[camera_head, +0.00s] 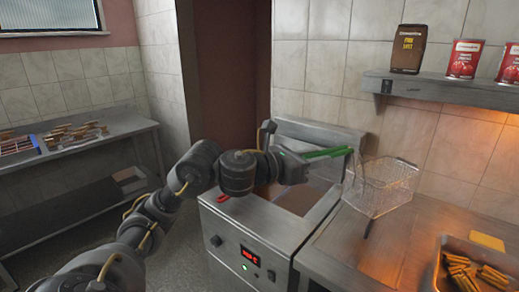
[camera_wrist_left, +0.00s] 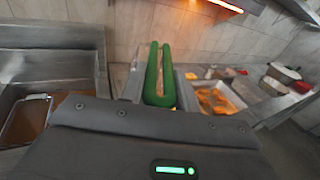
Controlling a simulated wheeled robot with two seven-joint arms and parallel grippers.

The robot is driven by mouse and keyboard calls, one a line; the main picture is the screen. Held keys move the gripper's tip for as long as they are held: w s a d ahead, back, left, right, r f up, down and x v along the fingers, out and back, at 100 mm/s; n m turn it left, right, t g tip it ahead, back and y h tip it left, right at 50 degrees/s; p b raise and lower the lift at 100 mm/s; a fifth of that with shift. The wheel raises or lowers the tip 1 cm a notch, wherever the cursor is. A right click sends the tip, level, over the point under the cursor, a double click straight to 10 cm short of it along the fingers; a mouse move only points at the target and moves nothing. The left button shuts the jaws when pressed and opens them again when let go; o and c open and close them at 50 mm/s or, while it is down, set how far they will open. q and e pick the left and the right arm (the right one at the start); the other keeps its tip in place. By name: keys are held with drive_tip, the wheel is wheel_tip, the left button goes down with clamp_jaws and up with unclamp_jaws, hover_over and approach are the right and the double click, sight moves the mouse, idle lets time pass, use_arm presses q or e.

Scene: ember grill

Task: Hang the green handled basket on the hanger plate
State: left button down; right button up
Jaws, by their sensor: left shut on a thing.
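My left gripper (camera_head: 303,163) is shut on the green handle (camera_head: 328,153) of the wire basket (camera_head: 385,186). The basket hangs out to the right of the gripper, in the air above the metal counter and right of the fryer. No food shows in it. My right gripper is out of view.
The fryer (camera_head: 262,230) has an open well and a red handle (camera_head: 222,198) at its left. A tray of fries (camera_head: 452,245) stands on the right counter. A wall shelf (camera_head: 440,90) holds a bag and cans. A side table (camera_head: 75,150) is at left.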

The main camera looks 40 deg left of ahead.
use_arm(q)
drive_tip(key=s+a+f+n+t+y, duration=0.15)
drive_tip(key=a+y, duration=0.25)
drive_tip(key=a, duration=0.5)
drive_tip(key=w+a+f+n+y, duration=0.1)
drive_tip(key=a+n+y, duration=0.2)
drive_tip(key=a, duration=0.6)
drive_tip(key=shift+w+f+b, duration=0.9)
drive_tip(key=shift+w+b, duration=0.1)
drive_tip(key=shift+w, duration=0.15)
drive_tip(key=shift+w+f+b, duration=0.85)
drive_tip(key=shift+w+b, duration=0.15)
drive_tip(key=shift+w, duration=0.1)
drive_tip(key=shift+f+b, duration=0.65)
drive_tip(key=c, duration=1.3)
unclamp_jaws()
drive_tip(key=shift+r, duration=0.1)
drive_tip(key=o, duration=0.4)
drive_tip(key=shift+c, duration=0.2)
